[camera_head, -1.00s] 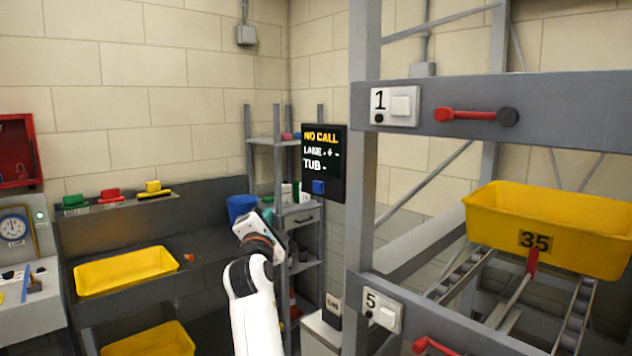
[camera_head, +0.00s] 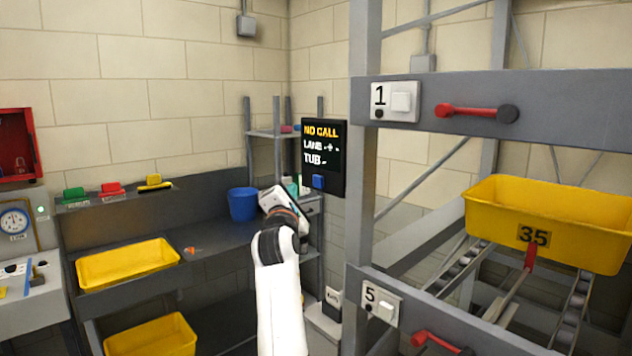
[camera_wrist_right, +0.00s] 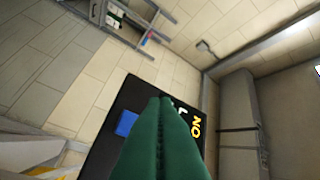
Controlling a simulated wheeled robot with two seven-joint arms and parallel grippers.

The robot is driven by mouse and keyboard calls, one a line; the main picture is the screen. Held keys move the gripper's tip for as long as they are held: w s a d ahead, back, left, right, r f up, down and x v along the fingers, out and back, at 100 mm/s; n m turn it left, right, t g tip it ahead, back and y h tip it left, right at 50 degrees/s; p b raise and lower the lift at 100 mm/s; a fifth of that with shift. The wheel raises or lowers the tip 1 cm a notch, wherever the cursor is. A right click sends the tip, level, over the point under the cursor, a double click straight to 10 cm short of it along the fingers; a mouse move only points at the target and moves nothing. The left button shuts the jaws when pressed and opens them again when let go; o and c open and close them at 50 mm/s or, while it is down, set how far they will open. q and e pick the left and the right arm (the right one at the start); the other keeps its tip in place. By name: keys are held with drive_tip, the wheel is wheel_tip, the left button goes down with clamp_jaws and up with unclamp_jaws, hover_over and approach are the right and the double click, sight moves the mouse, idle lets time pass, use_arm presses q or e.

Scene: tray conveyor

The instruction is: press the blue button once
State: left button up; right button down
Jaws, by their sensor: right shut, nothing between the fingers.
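The blue button (camera_head: 318,181) sits at the bottom of the black call screen (camera_head: 336,160), which reads NO CALL, LANE and TUB with dashes. My right gripper (camera_head: 272,196) is at the end of the white arm, to the left of and a little below the button in the head view, apart from it. In the right wrist view its green fingers (camera_wrist_right: 160,135) are shut and empty. They point at the screen (camera_wrist_right: 103,140) and cover part of its text. The blue button (camera_wrist_right: 127,123) shows just left of the fingers. My left gripper is not in view.
A grey rack post (camera_head: 360,200) stands right of the screen. The rack holds a yellow tub (camera_head: 530,205) marked 35. A dark bench with a yellow tub (camera_head: 128,262) and a blue bucket (camera_head: 243,204) is at the left. A shelf unit (camera_head: 277,140) stands behind the gripper.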

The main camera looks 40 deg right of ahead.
sight(313, 180)
drive_tip(key=shift+w+d+p, duration=0.15)
drive_tip(key=shift+d+p, duration=0.65)
drive_tip(key=shift+d, duration=1.45)
drive_tip(key=shift+d+p, duration=0.4)
drive_tip(key=shift+d, duration=0.05)
drive_tip(key=shift+d+p, duration=0.35)
drive_tip(key=shift+d, duration=0.1)
idle(0.9)
drive_tip(key=shift+a, duration=0.1)
idle(0.4)
drive_tip(key=shift+a, duration=0.8)
